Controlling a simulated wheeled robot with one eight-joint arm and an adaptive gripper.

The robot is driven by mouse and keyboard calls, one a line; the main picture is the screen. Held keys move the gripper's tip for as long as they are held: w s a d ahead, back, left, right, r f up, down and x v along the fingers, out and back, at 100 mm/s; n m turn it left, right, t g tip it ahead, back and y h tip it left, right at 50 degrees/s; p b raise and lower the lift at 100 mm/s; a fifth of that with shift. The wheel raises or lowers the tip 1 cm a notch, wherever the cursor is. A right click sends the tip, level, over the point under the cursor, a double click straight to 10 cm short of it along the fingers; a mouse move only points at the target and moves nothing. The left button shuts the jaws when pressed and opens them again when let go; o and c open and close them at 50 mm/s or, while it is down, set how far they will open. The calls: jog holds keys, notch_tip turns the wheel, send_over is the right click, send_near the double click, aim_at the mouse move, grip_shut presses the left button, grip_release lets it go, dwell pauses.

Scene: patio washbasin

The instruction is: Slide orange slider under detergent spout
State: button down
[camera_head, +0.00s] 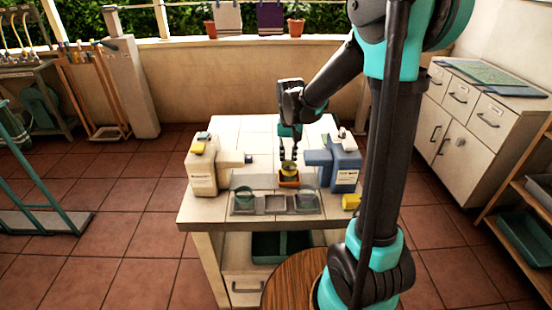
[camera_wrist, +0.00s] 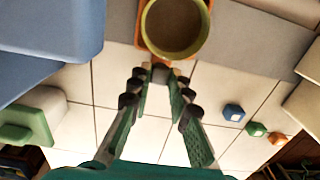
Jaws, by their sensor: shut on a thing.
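The orange slider (camera_head: 288,182) sits on the table between the two dispensers and carries a yellow-green cup (camera_head: 289,168). In the wrist view the cup (camera_wrist: 176,28) hides most of the slider (camera_wrist: 139,38). My gripper (camera_head: 288,161) reaches down behind the cup. In the wrist view its fingertips (camera_wrist: 160,74) close on a small grey knob (camera_wrist: 160,72) at the slider's near edge. The cup is between the spouts.
A grey tray (camera_head: 275,205) with green cups at both ends lies along the table's front. A yellow block (camera_head: 351,201) is at the front right. Small coloured knobs, one blue (camera_wrist: 233,112), lie on the tiles. The tiled tabletop behind (camera_head: 255,125) is clear.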

jog(key=d, duration=0.6)
jog(key=shift+d, duration=0.2)
jog(key=c, duration=1.4)
grip_release()
jog(key=shift+d, duration=0.1)
notch_tip(320, 180, up, 12)
